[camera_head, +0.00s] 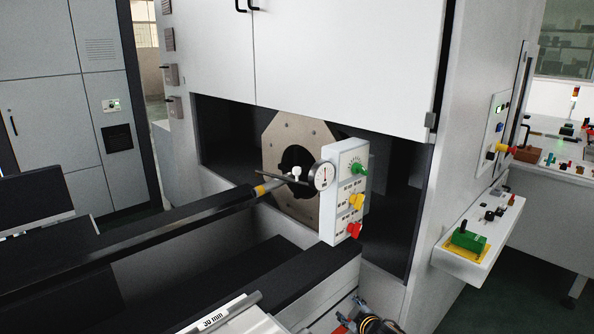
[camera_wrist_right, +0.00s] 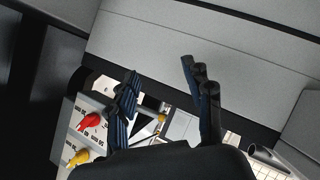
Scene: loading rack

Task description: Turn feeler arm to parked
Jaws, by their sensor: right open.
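The feeler arm (camera_head: 275,177) looks like a thin dark rod with a white knob (camera_head: 296,174), in front of the round hole of a beige plate. A dial gauge (camera_head: 322,175) sits at its right end, beside a white control box (camera_head: 345,190) with green, yellow and red knobs. My right gripper (camera_head: 357,317) is low in the head view, below the box and apart from the arm. In the right wrist view my right gripper (camera_wrist_right: 160,72) is open and empty; the control box (camera_wrist_right: 83,135) lies left of its fingers. I cannot make out the feeler arm there. My left gripper is not in view.
A long dark bar (camera_head: 140,236) with an orange band runs towards the beige plate (camera_head: 280,135). White machine panels (camera_head: 350,60) overhang the opening. A shelf (camera_head: 462,257) with a green block juts out at right. A dark trough lies below the bar.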

